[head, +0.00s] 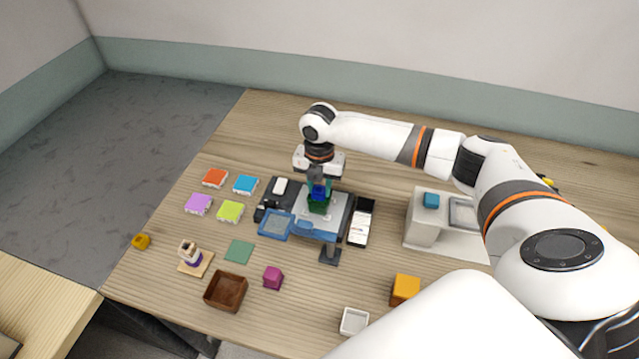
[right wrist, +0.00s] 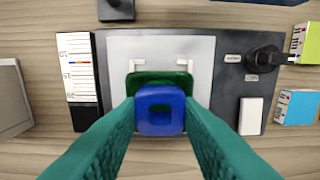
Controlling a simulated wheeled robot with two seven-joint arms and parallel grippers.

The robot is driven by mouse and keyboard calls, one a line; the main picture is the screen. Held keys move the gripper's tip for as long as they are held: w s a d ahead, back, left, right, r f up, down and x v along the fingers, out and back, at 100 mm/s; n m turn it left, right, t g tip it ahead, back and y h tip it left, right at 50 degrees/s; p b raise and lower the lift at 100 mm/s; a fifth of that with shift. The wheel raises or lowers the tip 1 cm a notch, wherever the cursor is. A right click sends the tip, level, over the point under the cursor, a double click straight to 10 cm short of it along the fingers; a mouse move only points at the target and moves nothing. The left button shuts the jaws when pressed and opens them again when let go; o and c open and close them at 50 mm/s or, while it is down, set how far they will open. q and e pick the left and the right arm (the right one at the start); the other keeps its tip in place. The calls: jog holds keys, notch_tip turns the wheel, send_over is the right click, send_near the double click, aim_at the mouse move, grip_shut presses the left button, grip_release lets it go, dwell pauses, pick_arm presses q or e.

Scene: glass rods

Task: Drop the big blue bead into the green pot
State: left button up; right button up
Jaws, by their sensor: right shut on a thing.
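The big blue bead (right wrist: 160,121) is a rounded square block with a hole in its middle, and it also shows in the head view (head: 319,194). My right gripper (right wrist: 160,116) is shut on it, with a teal finger on each side. The green pot (right wrist: 160,77) shows just behind the bead, on the pale plate of a dark device; in the head view the pot (head: 317,208) is right below the bead. The bead overlaps the pot's opening in both views. I cannot tell how high it is over the rim. My left gripper is not in view.
The dark device (right wrist: 231,90) bears a black knob and a white block. A blue-framed magnifier (head: 276,224) stands in front, and a white scale card (head: 361,222) lies to the right. Coloured blocks (head: 230,211) lie left. A brown tray (head: 226,291) is at the front.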

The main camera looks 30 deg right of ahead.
jog(key=o, duration=1)
jog(key=shift+o, duration=0.2)
jog(key=shift+r, duration=0.1)
notch_tip(320, 180, up, 12)
jog(key=b, duration=0.2)
